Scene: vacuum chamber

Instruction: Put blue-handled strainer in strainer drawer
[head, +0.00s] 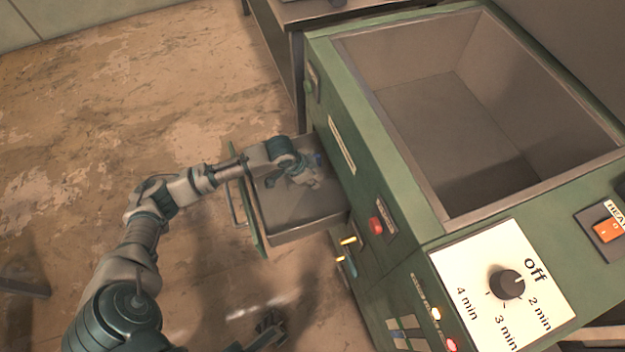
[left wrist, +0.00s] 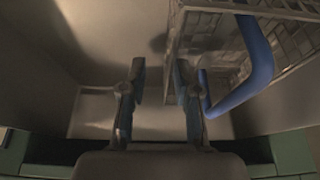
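The strainer is a wire-mesh basket (left wrist: 215,45) with a thick blue handle (left wrist: 255,65), at the upper right of the left wrist view. It is inside the pulled-out metal drawer (head: 300,215) on the left side of the green machine. In the head view only a small blue bit (head: 318,158) shows beside my left gripper (head: 303,180), which is down inside the drawer. In the left wrist view the two fingers (left wrist: 158,85) are apart with nothing clasped between them. The right finger is close beside the basket's edge; I cannot tell if they touch.
The green machine (head: 375,190) has a deep open rectangular basin (head: 450,130) on top, a timer dial (head: 507,284) and a red button (head: 376,225). A dark jointed part shows at the bottom of the head view, possibly my right gripper (head: 270,328).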

